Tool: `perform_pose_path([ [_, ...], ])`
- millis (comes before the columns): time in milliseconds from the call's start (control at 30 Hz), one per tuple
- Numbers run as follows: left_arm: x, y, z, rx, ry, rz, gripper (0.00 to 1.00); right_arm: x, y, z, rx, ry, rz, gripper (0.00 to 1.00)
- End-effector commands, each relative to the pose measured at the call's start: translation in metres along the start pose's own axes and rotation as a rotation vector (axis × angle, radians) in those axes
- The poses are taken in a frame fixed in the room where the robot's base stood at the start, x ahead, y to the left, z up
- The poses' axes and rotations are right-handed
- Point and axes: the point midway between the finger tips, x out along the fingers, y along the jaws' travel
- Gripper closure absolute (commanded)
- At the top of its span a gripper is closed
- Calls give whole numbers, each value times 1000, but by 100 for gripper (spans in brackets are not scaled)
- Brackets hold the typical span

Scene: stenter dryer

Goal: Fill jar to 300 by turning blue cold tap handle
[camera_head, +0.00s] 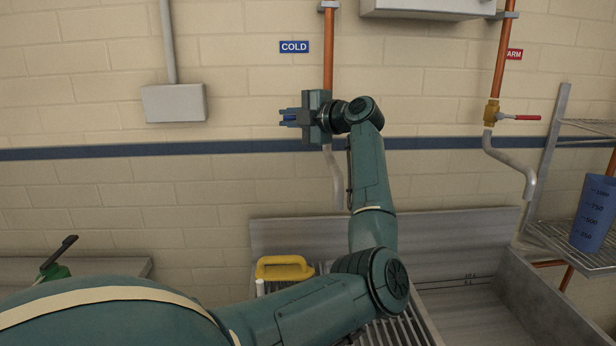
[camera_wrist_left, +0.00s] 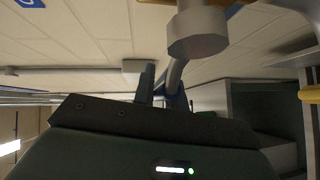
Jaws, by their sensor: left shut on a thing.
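The blue cold tap handle (camera_head: 288,117) shows as a small blue piece at my left gripper (camera_head: 300,118), below the COLD sign (camera_head: 295,47). My left gripper is shut on it, and the fingers hide much of the handle and the tap body. In the left wrist view a bit of blue shows by the fingers (camera_wrist_left: 160,92). The grey cold spout (camera_head: 334,178) hangs below the gripper; its round end (camera_wrist_left: 197,40) seems to show in the wrist view. A yellow handle (camera_head: 285,268) shows at the sink, partly behind my arm; whether it belongs to the jar is unclear. No water is visible.
A warm tap with a red lever (camera_head: 520,117) and its own spout is at the right. A blue measuring jug (camera_head: 594,213) stands on the wire rack (camera_head: 560,235). The steel sink (camera_head: 480,312) lies below. A green item with a black lever (camera_head: 57,258) is at the left.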

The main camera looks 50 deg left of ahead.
Motion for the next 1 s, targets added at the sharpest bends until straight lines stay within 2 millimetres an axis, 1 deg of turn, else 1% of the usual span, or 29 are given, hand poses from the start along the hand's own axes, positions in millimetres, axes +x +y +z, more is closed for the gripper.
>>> perform_pose_path([
  [633,0,0,0,3,1,2,100,-3,-2,7,4,-15,-2,64],
  [733,-2,8,0,52,14,51,100,-7,-2,1,4,-16,-2,64],
  [900,-7,26,-1,200,56,197,100,-15,-2,-10,4,-15,-2,64],
  [1000,-7,30,-1,245,69,243,100,-12,-2,-8,3,-10,-2,64],
])
